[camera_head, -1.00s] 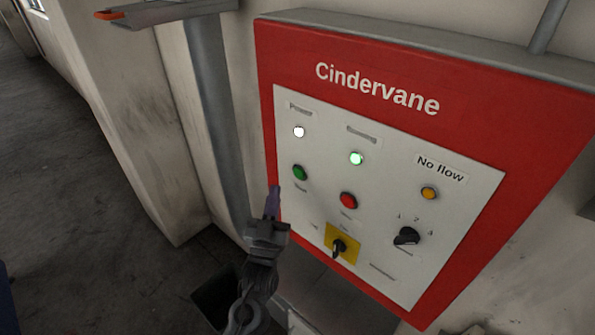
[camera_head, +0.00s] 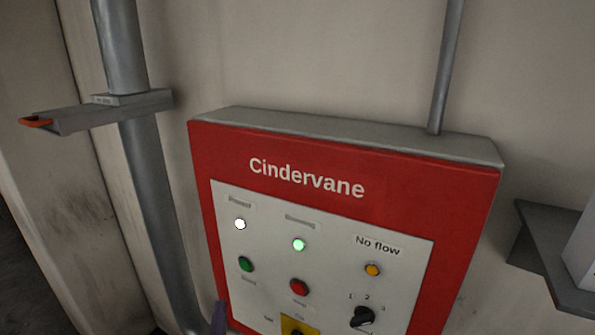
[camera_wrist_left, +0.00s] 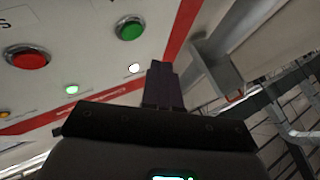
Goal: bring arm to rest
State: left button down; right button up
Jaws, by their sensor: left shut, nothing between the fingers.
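My left gripper (camera_head: 219,318) shows only as purple fingertips at the bottom edge of the head view, in front of the panel's lower left. In the left wrist view its fingers (camera_wrist_left: 163,85) are together, with nothing between them. The red Cindervane control box (camera_head: 400,184) hangs on the wall. Its pale panel has a lit white lamp (camera_head: 240,224), a lit green lamp (camera_head: 299,244), a green button (camera_head: 246,264), a red button (camera_head: 299,287), an amber lamp (camera_head: 372,269) and a black rotary knob (camera_head: 362,317). My right gripper is not in view.
A grey bracket with an orange end (camera_head: 110,112) juts out on a grey post (camera_head: 122,45) left of the box. A grey shelf (camera_head: 553,260) stands out at the right. A pipe (camera_head: 447,65) rises from the box. Bare wall lies above.

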pick_arm(q)
jog(key=s+a+f+m+g+h+p, duration=0.1)
jog(key=s+f+g+p, duration=0.1)
jog(key=s+f+g, duration=0.45)
jog(key=s+a+f+m+g+h+p, duration=0.1)
jog(key=s+f+g+h+p, duration=0.2)
jog(key=s, duration=0.6)
jog(key=s+f+g, duration=0.2)
jog(key=s+g, duration=0.3)
jog(key=s, duration=0.4)
jog(key=s+f+m+g+y, duration=0.1)
jog(key=s+f+g, duration=0.1)
jog(key=s+g, duration=0.4)
jog(key=s, duration=0.4)
jog(key=shift+y, duration=0.3)
jog(key=shift+w+a, duration=0.1)
